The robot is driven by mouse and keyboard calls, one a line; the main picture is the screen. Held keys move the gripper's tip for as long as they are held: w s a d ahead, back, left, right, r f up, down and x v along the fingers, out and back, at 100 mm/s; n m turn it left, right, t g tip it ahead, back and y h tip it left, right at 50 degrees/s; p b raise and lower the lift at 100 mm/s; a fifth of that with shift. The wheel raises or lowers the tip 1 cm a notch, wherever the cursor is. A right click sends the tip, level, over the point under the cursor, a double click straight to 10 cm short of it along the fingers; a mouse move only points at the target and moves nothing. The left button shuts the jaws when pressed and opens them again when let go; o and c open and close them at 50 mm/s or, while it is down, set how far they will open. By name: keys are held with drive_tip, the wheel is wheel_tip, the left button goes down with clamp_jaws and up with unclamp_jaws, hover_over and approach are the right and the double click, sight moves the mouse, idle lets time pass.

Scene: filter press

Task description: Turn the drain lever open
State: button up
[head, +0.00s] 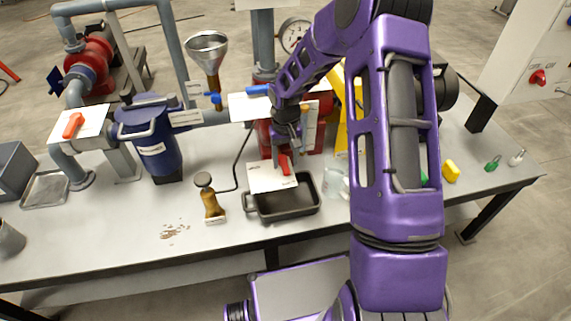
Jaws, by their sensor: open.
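A small red lever (286,165) stands at the top of a white label plate (268,179), just above a dark tray (297,206); it looks like the drain lever, but the label is too small to read. My gripper (283,155) points down right at this lever, open, with its fingers by the lever's upper end. I cannot tell whether the fingers touch it or are around it. My purple arm reaches in from the right and hides part of the red press body (262,135) behind.
Another orange-red lever (73,125) sits on a white plate at the left. A blue lidded vessel (158,145), a funnel (207,55) and a brass piece with a dark knob (209,198) stand left of the gripper. A clear beaker (335,184) stands right of the tray. The front-left table is mostly free.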

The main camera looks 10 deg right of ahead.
drive_tip(key=shift+f, duration=0.95)
clamp_jaws()
